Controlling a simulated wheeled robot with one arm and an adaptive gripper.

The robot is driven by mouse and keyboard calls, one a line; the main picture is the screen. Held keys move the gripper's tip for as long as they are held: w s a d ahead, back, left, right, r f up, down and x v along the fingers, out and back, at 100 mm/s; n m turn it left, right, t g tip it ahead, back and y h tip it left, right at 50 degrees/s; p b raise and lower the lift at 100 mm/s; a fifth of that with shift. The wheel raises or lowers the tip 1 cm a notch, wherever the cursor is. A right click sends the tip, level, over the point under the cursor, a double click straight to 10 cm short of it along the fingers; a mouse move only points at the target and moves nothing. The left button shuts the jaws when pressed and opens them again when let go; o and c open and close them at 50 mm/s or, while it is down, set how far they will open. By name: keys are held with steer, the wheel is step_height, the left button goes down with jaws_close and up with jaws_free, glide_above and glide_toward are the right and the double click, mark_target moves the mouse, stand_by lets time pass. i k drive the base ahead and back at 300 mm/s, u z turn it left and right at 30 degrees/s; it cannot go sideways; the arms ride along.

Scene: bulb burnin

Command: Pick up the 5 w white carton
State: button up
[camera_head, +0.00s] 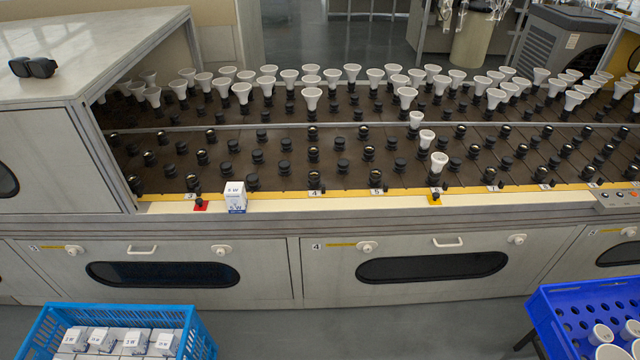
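A small white carton (235,197) with a blue band low on its front stands upright on the bench's front ledge, just right of the red tab. Its printed label appears to read 5 W. Several more white cartons (164,343) sit in the blue crate at the bottom left, with W markings on their faces; the digits are too small to read surely. My gripper is not in this view.
The burn-in bench (380,212) has rows of black sockets, many holding white bulbs. A grey cabinet (90,50) bounds its left end. The light-blue crate (200,340) and a dark-blue bin (545,310) with white bulbs flank open floor (370,330).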

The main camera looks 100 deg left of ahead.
mark_target(235, 193)
steer(key=z, duration=3.2)
steer(key=k, duration=2.35)
steer(key=z, duration=1.3)
